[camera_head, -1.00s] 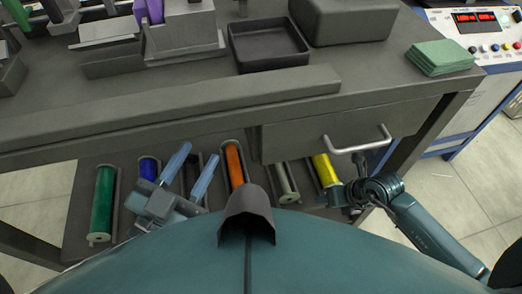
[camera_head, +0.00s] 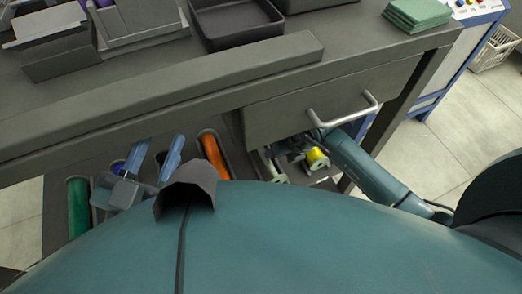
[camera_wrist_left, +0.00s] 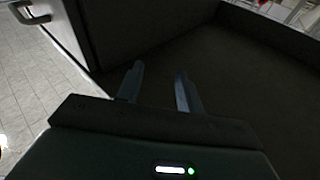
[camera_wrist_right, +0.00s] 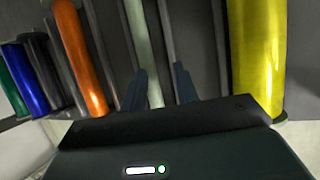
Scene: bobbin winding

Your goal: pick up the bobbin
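Several bobbins lie in a rack under the table: green (camera_head: 78,207), blue (camera_head: 118,165), orange (camera_head: 214,155), pale grey-green (camera_head: 275,170) and yellow (camera_head: 317,158). My left gripper (camera_head: 160,142) is open and empty over the rack, between the blue and orange bobbins; its fingers also show in the left wrist view (camera_wrist_left: 160,72). My right gripper is partly hidden below the drawer, near the pale and yellow bobbins. In the right wrist view it is open (camera_wrist_right: 160,70), with the pale bobbin (camera_wrist_right: 138,35) ahead between its fingers and the yellow bobbin (camera_wrist_right: 258,55) to the right.
The drawer (camera_head: 285,108) with its metal handle (camera_head: 345,113) hangs just above my right gripper. The table's front edge (camera_head: 150,97) overhangs the rack. A black tray (camera_head: 235,22) and green cloths (camera_head: 418,14) are on the tabletop. A white basket (camera_head: 495,50) stands at right.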

